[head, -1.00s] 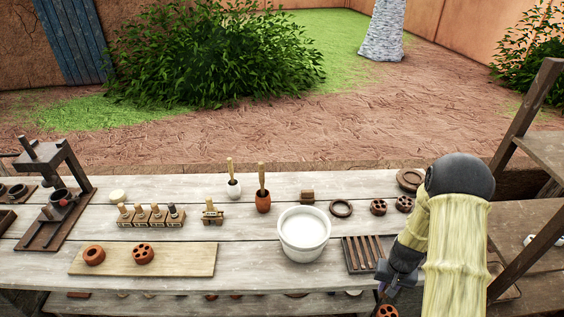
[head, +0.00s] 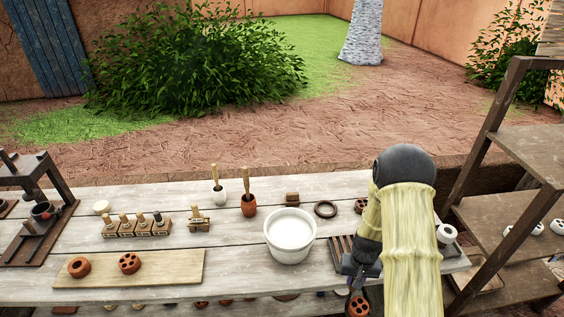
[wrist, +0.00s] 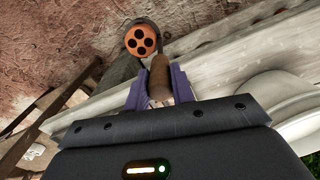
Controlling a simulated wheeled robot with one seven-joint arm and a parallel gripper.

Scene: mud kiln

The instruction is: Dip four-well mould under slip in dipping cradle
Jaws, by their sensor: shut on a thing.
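My gripper (wrist: 158,82) is shut on the brown handle of the dipping cradle (wrist: 160,72). The orange-brown four-well mould (wrist: 141,40) sits at the cradle's far end, its four dark wells facing the wrist camera. In the head view my gripper (head: 352,283) is low at the table's front edge, and the mould (head: 359,307) hangs below it at the picture's bottom. The white bowl of pale slip (head: 290,232) stands on the table, left of my gripper and apart from it. The bowl's edge also shows at right in the wrist view (wrist: 275,100).
A slatted rack (head: 340,251) lies right of the bowl, partly behind my arm. A board (head: 175,267) at left bears two clay pieces. A wooden shelf (head: 510,222) rises at right.

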